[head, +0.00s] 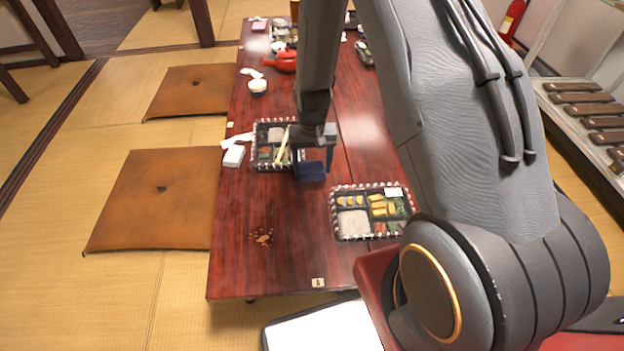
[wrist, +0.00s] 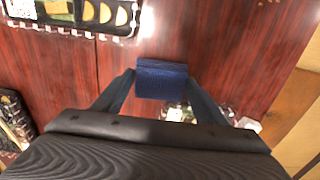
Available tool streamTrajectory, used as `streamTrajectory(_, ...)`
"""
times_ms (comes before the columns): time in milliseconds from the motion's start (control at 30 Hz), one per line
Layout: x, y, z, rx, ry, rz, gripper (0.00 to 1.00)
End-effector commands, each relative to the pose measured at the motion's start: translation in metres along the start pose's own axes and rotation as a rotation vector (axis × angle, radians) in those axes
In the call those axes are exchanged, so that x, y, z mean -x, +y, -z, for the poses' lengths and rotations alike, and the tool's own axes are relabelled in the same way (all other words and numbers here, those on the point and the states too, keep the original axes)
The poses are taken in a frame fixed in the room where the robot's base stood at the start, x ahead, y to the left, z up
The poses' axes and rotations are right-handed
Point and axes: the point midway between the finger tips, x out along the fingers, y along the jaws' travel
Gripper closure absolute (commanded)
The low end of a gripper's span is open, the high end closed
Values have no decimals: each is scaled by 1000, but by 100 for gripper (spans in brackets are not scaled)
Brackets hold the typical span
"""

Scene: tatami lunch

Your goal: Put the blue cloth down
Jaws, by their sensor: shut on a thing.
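The blue cloth (head: 311,171) is a small dark blue folded block, held over the red-brown table (head: 240,215). My gripper (head: 314,160) is shut on the cloth, between the two bento trays. In the wrist view the cloth (wrist: 162,79) sits between my gripper's two fingertips (wrist: 160,84). I cannot tell whether the cloth touches the table top.
A bento tray (head: 256,153) lies just left of the cloth and another (head: 333,222) to its lower right. Brown cushions (head: 165,200) are on the tatami.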

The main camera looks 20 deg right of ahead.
Motion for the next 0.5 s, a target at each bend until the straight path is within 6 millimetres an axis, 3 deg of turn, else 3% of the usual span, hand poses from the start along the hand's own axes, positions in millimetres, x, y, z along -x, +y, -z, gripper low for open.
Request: streamTrajectory(500, -52, 0, 0, 0, -1, 0, 55)
